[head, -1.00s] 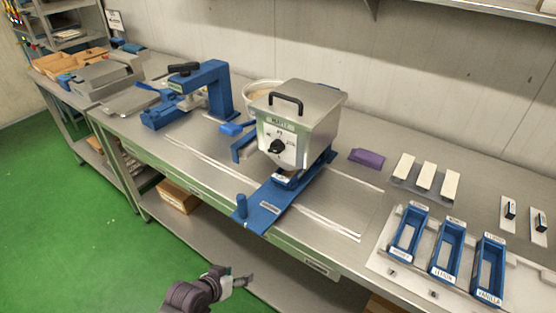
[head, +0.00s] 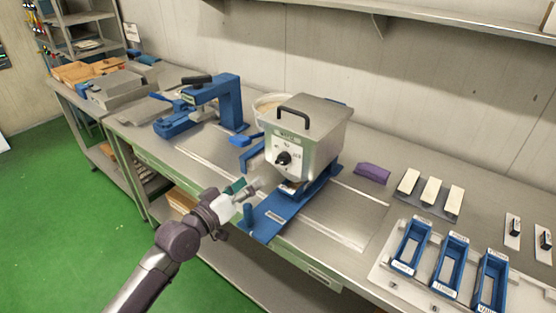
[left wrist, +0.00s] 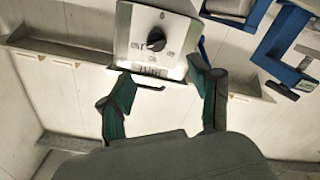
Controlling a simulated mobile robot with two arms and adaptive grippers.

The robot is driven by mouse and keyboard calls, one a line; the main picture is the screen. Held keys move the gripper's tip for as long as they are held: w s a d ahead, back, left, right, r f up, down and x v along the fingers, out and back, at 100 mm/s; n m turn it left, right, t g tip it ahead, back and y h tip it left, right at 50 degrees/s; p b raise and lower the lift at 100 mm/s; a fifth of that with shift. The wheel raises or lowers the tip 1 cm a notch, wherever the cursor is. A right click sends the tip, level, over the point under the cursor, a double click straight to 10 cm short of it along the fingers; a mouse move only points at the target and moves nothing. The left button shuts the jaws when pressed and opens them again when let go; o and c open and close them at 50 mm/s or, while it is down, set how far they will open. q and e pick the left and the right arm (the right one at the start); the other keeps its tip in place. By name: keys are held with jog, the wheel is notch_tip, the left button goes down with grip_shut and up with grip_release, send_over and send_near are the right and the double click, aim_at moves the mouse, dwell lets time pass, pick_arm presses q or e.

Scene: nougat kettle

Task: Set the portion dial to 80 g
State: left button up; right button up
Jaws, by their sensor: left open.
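The portion dial is a black knob (head: 283,158) on the white front plate of the steel kettle (head: 312,125). It also shows in the left wrist view as a black knob (left wrist: 156,40) with small marks around it, too small to read surely. The kettle stands on a blue base (head: 272,215) on the steel bench. My left gripper (head: 252,187) is open and empty, in front of and below the dial, apart from it. In the left wrist view its two green-padded fingers (left wrist: 166,88) stand apart, with the dial beyond them. My right gripper is not in view.
A blue post (head: 248,216) rises from the base close to my left gripper. A blue press (head: 215,103) stands to the left. A purple block (head: 372,173) and blue moulds (head: 450,264) lie to the right. Bare bench lies between base and moulds.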

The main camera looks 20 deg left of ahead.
aim_at(278, 161)
pick_arm(q)
jog(key=p+x, duration=0.1)
jog(key=x, duration=1)
jog(key=shift+d+p, duration=0.15)
jog(key=shift+p, duration=0.2)
jog(key=shift+w+d, duration=0.3)
jog(key=shift+w, duration=0.15)
jog(key=c, duration=1.1)
